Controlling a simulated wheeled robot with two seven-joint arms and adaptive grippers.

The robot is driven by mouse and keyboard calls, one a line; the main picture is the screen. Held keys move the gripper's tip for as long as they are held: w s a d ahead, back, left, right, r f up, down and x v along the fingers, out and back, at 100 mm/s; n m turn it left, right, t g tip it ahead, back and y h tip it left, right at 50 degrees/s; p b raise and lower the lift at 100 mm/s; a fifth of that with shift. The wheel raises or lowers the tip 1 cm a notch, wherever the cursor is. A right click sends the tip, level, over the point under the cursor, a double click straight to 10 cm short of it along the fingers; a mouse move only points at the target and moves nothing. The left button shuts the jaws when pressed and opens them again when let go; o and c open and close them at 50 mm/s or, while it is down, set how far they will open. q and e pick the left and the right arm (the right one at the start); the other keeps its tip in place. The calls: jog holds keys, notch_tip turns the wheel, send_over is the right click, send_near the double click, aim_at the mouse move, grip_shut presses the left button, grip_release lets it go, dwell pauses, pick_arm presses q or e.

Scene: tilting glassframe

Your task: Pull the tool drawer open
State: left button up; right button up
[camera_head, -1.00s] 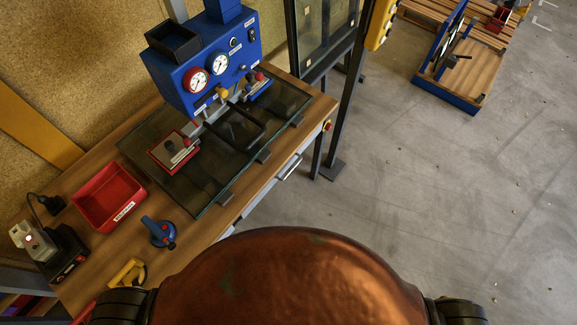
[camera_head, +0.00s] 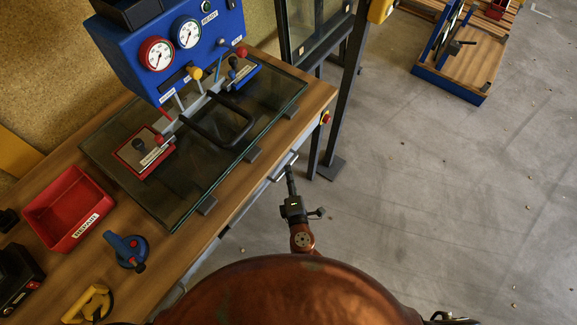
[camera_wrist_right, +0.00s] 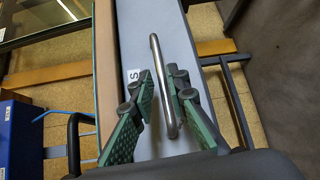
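The tool drawer (camera_head: 250,200) is the grey front under the wooden workbench's front edge; it appears shut. Its metal bar handle (camera_head: 285,168) shows small in the head view. In the right wrist view the handle (camera_wrist_right: 163,75) runs as a long bar across the grey drawer front (camera_wrist_right: 140,25). My right gripper (camera_head: 291,182) is at the handle. In the wrist view my right gripper (camera_wrist_right: 165,100) is open, with one green-padded finger on each side of the bar and visible gaps between. My left gripper is out of view.
The workbench (camera_head: 322,92) carries a glass pane, a blue gauge unit (camera_head: 165,50), a red bin (camera_head: 68,208), a blue suction cup (camera_head: 127,250) and a yellow-handled tool (camera_head: 90,303). A dark post (camera_head: 345,100) stands right of the bench. The floor in front is clear.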

jog(key=shift+w+a+f, duration=0.15)
jog(key=shift+w, duration=0.7)
jog(key=shift+w+a+f, duration=0.15)
jog(key=shift+w, duration=0.7)
jog(key=shift+c, duration=0.7)
grip_shut()
jog(key=shift+s+d, duration=0.1)
